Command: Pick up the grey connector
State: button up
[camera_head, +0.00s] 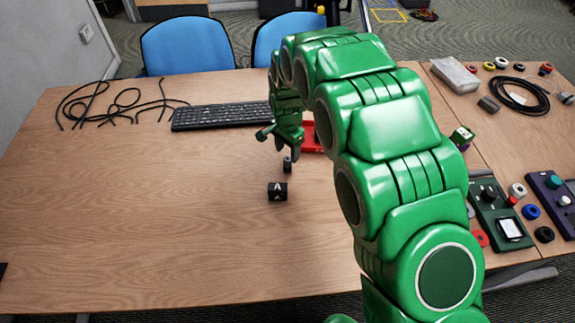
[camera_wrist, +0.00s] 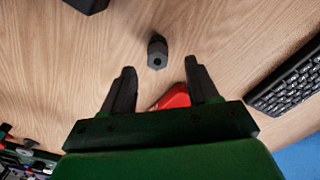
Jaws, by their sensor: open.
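In the head view the connector (camera_head: 287,165) shows as a small dark piece just below my gripper (camera_head: 286,150). In the wrist view my gripper (camera_wrist: 160,80) is open, its two dark fingers apart with nothing held between them. In the head view my green arm hides part of the table.
A black block marked A (camera_head: 277,191) sits near the connector. A red object (camera_head: 311,138) is partly hidden behind my gripper. A black keyboard (camera_head: 220,116) and loose black cables (camera_head: 110,105) lie at the back. Control boxes (camera_head: 500,215) stand right.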

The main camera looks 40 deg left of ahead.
aim_at(288, 159)
jog(key=shift+s+d+f, duration=0.1)
jog(key=shift+f, duration=1.45)
jog(key=shift+s+d+f, duration=0.1)
jog(key=shift+f, duration=1.4)
grip_shut()
